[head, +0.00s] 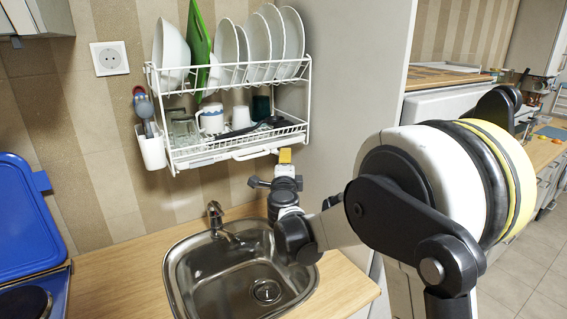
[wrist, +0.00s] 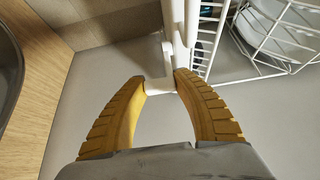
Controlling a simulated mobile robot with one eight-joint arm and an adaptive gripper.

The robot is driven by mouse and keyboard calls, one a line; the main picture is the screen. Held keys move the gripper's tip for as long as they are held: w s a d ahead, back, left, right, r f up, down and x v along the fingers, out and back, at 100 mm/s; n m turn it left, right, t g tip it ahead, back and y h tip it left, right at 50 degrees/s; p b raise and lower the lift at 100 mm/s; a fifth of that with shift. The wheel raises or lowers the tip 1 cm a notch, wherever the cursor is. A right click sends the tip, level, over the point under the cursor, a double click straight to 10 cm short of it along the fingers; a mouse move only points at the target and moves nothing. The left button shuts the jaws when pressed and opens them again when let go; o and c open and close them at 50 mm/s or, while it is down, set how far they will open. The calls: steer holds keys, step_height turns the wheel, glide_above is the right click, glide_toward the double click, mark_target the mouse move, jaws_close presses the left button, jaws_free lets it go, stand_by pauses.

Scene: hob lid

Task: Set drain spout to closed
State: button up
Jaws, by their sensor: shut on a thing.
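The white drain spout (wrist: 161,86) shows in the wrist view at the underside of the dish rack. My gripper (wrist: 160,80) has its two yellow, ridged fingers shut on the spout, one on each side. In the head view my gripper (head: 285,156) is at the lower right front corner of the wall-mounted dish rack (head: 228,156), above the sink. The spout's held end is hidden there behind the fingers. I cannot tell the spout's exact angle.
The steel sink (head: 190,275) with its faucet (head: 215,215) lies below my gripper. Plates (head: 258,42) and a mug (head: 211,118) stand in the rack. A utensil cup (head: 151,148) hangs at its left. A grey panel (head: 345,90) stands close on the right.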

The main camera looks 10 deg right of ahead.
steer(key=n+y, duration=0.1)
steer(key=y, duration=0.1)
steer(key=w+d+n+y, duration=0.1)
steer(key=y, duration=0.1)
steer(key=d+n+y, duration=0.1)
steer(key=n+y, duration=0.1)
steer(key=shift+w+t, duration=0.2)
steer(key=shift+t, duration=0.1)
steer(key=shift+c, duration=0.2)
steer(key=shift+w+d+n+g+y, duration=0.1)
steer(key=shift+w+n+g+y, duration=0.15)
steer(key=shift+n+y, duration=0.6)
steer(key=shift+w+d+n+g+y, duration=0.1)
steer(key=shift+w+n+g+y, duration=0.3)
steer(key=shift+y, duration=0.8)
steer(key=shift+w+d+n+g+y, duration=0.1)
steer(key=shift+n+g+y, duration=0.05)
steer(key=shift+n+y, duration=0.75)
steer(key=shift+y, duration=0.25)
steer(key=o, duration=1.2)
steer(key=v, duration=1.2)
